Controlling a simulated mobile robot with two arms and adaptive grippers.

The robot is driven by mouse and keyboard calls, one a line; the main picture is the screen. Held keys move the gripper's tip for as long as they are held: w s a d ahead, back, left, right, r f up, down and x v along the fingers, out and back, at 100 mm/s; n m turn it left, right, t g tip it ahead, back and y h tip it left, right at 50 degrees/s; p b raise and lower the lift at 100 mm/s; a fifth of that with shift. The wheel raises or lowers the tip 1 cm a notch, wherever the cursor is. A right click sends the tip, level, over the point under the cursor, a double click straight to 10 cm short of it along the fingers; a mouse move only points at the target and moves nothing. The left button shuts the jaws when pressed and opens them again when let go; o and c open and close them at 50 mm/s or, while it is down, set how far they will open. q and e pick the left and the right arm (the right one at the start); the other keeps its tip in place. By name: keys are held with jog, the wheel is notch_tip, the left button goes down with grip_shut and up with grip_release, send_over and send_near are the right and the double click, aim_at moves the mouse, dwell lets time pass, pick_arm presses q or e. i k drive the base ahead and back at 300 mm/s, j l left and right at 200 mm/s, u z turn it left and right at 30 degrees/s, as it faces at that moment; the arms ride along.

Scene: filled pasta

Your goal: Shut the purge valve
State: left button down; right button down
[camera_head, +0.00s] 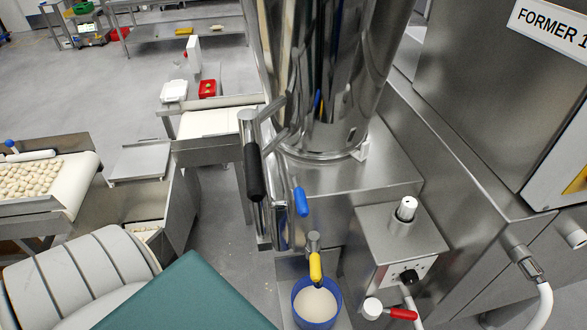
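Several coloured valve handles show, and no readable label marks one as the purge valve. A yellow handle (315,267) hangs below a metal stem, pointing down over a blue bucket (299,291) with pale contents. A blue handle (301,202) points down beside the steel hopper's base. A red handle (403,314) lies roughly level beside a white round fitting (372,308) at the bottom, pointing right. I cannot tell from the handles whether any valve is open or shut. Neither of my grippers is in view.
A tall shiny steel hopper (322,75) stands on the machine. A black grip (254,172) hangs on a lever at its left. A control box (400,240) with a white-topped knob stands right of the bucket. A teal surface (185,300) fills the bottom left. Dumplings lie on a conveyor (82,172).

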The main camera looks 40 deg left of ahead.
aim_at(314, 236)
jog(key=k+j+u, duration=0.1)
jog(key=u, duration=0.25)
jog(key=j+u, duration=0.35)
jog(key=k+l, duration=0.05)
jog(key=l, duration=0.05)
